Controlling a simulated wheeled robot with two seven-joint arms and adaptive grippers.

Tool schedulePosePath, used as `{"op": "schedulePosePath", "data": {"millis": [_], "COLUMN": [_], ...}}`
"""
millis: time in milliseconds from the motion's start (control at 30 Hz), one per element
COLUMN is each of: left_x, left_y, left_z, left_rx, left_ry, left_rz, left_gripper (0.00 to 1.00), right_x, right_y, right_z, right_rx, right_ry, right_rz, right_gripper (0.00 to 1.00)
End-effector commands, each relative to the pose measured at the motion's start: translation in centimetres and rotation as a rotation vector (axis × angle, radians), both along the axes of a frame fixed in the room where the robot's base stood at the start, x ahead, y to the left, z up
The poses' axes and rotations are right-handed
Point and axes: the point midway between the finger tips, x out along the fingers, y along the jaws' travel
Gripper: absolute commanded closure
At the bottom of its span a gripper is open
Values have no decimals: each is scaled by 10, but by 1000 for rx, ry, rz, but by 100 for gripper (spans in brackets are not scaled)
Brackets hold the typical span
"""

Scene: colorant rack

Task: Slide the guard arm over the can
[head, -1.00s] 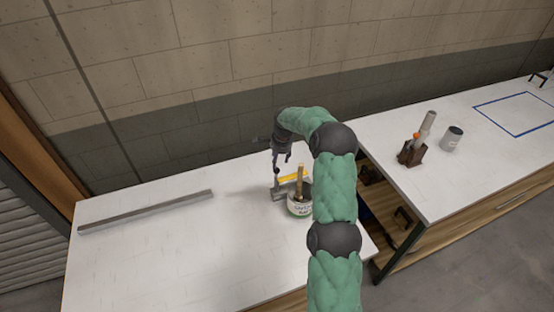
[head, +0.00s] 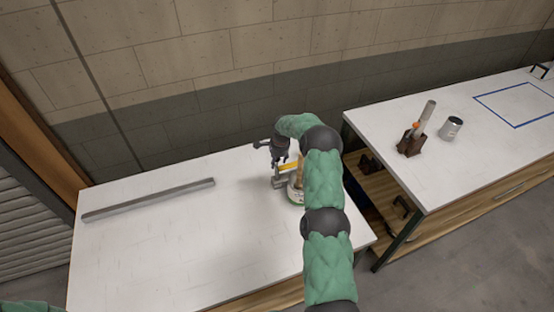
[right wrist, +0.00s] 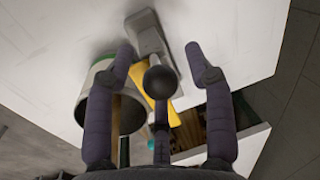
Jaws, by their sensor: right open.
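The can (head: 296,190) stands on the near white table, partly hidden behind my right arm. Its pale side, green band and open mouth show in the right wrist view (right wrist: 103,68). The yellow guard arm (head: 289,167) sits by the can on a grey base (head: 279,183). My left gripper is out of view.
A long grey bar (head: 150,200) lies at the left of the table (head: 180,250). On the right bench (head: 470,160) stand a brown holder (head: 410,142) with a tube and a grey can (head: 451,128). A gap separates table and bench. The table's front is clear.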

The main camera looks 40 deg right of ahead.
Motion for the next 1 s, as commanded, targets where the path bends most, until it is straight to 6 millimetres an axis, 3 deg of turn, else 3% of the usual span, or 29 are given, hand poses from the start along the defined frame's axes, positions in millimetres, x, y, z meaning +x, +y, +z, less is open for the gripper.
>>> {"op": "schedulePosePath", "data": {"millis": [233, 267, 433, 667, 1000], "left_x": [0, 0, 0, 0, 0], "left_y": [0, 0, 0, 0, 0], "left_z": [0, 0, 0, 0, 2], "left_rx": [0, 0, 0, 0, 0], "left_ry": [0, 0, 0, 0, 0], "left_rz": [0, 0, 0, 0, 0], "left_gripper": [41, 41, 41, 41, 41], "right_x": [0, 0, 0, -2, -35], "right_y": [0, 0, 0, 0, 10], "right_z": [0, 0, 0, 0, 0], "right_rx": [-1, -1, 0, 0, -1], "right_ry": [-1, -1, -1, -1, 1], "right_rz": [0, 0, 0, 0, -1], "right_gripper": [46, 52, 100, 100, 100]}}
